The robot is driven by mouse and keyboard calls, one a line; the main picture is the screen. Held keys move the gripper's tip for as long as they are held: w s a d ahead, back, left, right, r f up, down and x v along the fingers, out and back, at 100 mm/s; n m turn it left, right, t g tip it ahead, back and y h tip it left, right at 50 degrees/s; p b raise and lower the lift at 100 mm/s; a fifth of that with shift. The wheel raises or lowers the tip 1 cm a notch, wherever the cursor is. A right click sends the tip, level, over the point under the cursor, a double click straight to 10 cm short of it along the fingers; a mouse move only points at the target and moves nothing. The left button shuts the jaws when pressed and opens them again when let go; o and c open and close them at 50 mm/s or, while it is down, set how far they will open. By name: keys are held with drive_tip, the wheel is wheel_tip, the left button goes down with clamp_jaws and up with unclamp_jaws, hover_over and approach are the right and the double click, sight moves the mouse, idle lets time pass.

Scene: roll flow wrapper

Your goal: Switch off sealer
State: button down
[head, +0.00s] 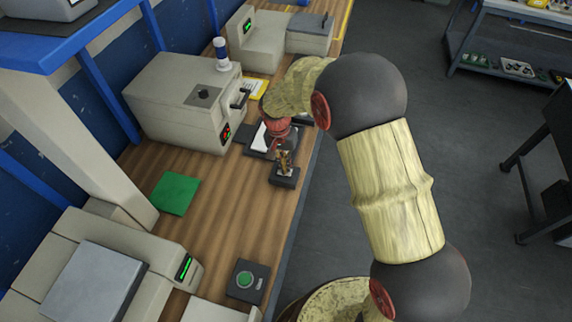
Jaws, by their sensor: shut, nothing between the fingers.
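A beige box-shaped machine (165,105), which looks like the sealer, stands on the wooden bench in the head view. It has a dark handle on its right side and a black knob on top. A small switch panel (226,133) with red and green marks sits low on its front face. My gripper (281,150) is to the right of that panel, apart from it, over the bench edge area. It is small in the picture and partly hidden by my wrist. It is shut and holds nothing that I can see.
A small dark stand (284,176) is close below my gripper. A green pad (175,194) lies on the bench. A box with a green button (245,281) is nearer. Another beige machine (261,43) stands behind. Open floor lies right of the bench.

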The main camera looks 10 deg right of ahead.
sight(279, 169)
drive_tip(key=shift+s+d+f, duration=0.1)
drive_tip(key=shift+d+f, duration=0.1)
drive_tip(key=shift+f, duration=0.25)
drive_tip(key=shift+a, duration=0.2)
drive_tip(key=shift+w+a, duration=0.25)
drive_tip(key=shift+a, duration=0.3)
wheel_tip(279, 169, up, 12)
drive_tip(key=a, duration=0.1)
drive_tip(key=shift+w+a, duration=0.2)
drive_tip(key=shift+w, duration=0.15)
drive_tip(key=shift+r, duration=0.1)
